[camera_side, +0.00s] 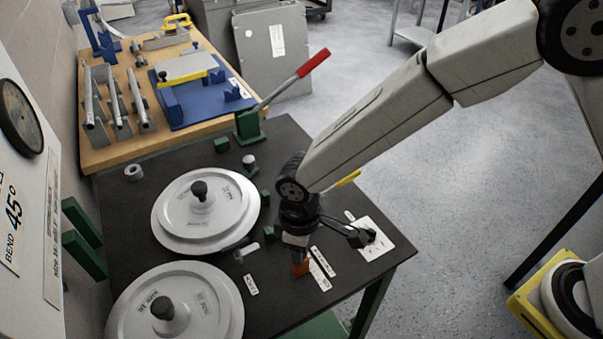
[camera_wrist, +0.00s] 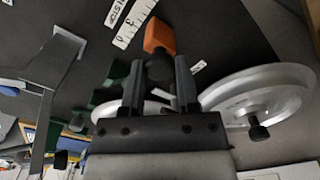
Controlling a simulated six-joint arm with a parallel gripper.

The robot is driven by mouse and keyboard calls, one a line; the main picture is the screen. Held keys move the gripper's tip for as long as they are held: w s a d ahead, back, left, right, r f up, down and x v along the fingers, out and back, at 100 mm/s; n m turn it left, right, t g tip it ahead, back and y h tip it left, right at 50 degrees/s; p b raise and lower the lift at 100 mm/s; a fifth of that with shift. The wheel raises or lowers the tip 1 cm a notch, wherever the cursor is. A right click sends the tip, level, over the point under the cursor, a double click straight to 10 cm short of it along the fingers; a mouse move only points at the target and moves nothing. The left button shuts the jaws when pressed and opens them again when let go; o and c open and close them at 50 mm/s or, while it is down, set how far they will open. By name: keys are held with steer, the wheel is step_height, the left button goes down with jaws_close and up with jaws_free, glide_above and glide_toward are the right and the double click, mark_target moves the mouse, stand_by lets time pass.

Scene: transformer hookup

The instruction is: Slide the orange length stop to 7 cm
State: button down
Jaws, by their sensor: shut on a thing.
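The orange length stop (camera_wrist: 159,36) shows in the wrist view just beyond my gripper (camera_wrist: 157,80). My gripper is shut on a dark round part joined to the stop. In the side view the stop (camera_side: 300,268) is a small orange block under my gripper (camera_side: 299,252), partly hidden by it. A white scale strip (camera_side: 322,262) lies beside the stop on the dark bench top; in the wrist view the scale (camera_wrist: 134,24) shows large figures, one looking like a 3. The stop's exact reading is not clear.
Two grey discs with black knobs (camera_side: 207,212) (camera_side: 175,305) lie left of my gripper. A green lever with a red handle (camera_side: 313,62) stands behind. A white plate with a black fitting (camera_side: 375,240) is at right. A wooden table (camera_side: 115,150) adjoins the bench.

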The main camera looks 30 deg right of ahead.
steer(key=shift+s, duration=1)
steer(key=shift+c, duration=1.6)
jaws_free()
steer(key=shift+r, duration=0.1)
step_height(320, 180, up, 8)
steer(key=shift+f, duration=0.2)
steer(key=shift+d, duration=0.1)
steer(key=s+d+m+t, duration=0.1)
steer(key=d+m, duration=0.3)
steer(key=d, duration=1)
steer(key=s+d+m+t, duration=0.1)
steer(key=s+d+m, duration=0.2)
steer(key=d, duration=1.1)
steer(key=shift+s+d+m+t, duration=0.2)
steer(key=shift+m+t, duration=0.1)
steer(key=shift+m, duration=0.7)
